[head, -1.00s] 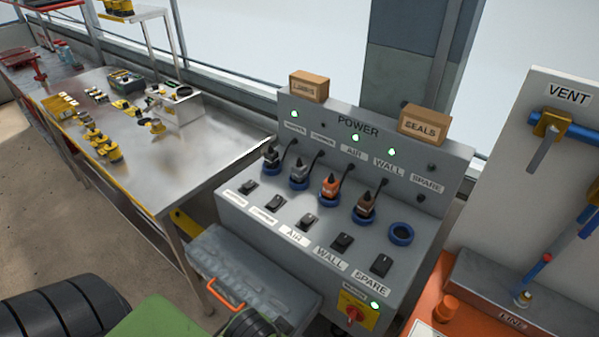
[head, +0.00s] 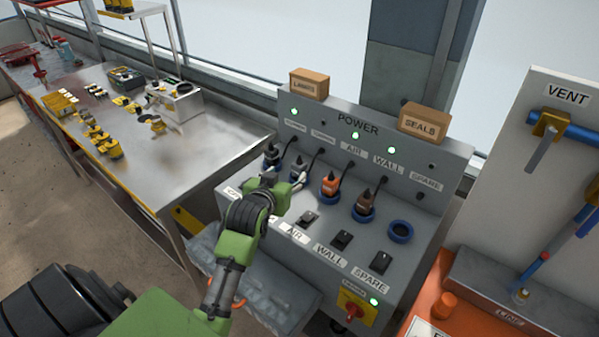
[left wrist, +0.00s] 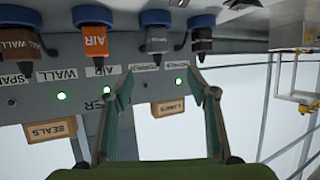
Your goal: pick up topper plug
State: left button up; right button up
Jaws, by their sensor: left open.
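The power panel (head: 455,165) holds a row of plugs in blue-ringed sockets. The two leftmost are a black plug (head: 271,153) and a grey plug (head: 298,169); their small labels are too blurred for me to tell which is the topper plug. My left gripper (head: 285,181) is open in front of these two plugs, hiding their lower parts. In the left wrist view, upside down, the grey plug (left wrist: 157,38) is seated beyond the gap between the open fingers (left wrist: 160,78), and the black plug (left wrist: 202,35) is beside it. The gripper holds nothing. My right gripper is out of view.
An orange AIR plug (head: 330,184) and a brown WALL plug (head: 364,202) sit to the right, then the empty SPARE socket (head: 400,232). Rocker switches (head: 342,240) line the lower slope. A metal table (head: 200,160) is at left.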

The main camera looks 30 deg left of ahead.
aim_at(299, 164)
pick_arm(q)
jog(key=x, duration=0.7)
jog(key=shift+w+a+f+p, duration=0.1)
jog(key=shift+w+f+p, duration=0.1)
jog(key=shift+p, duration=0.2)
jog(key=shift+w+p, duration=0.3)
jog(key=shift+w, duration=0.25)
jog(key=x, duration=0.3)
jog(key=shift+w+p, duration=0.2)
jog(key=shift+p, duration=0.2)
jog(key=shift+w+f, duration=0.35)
jog(key=shift+w, duration=0.15)
jog(key=c, duration=1.3)
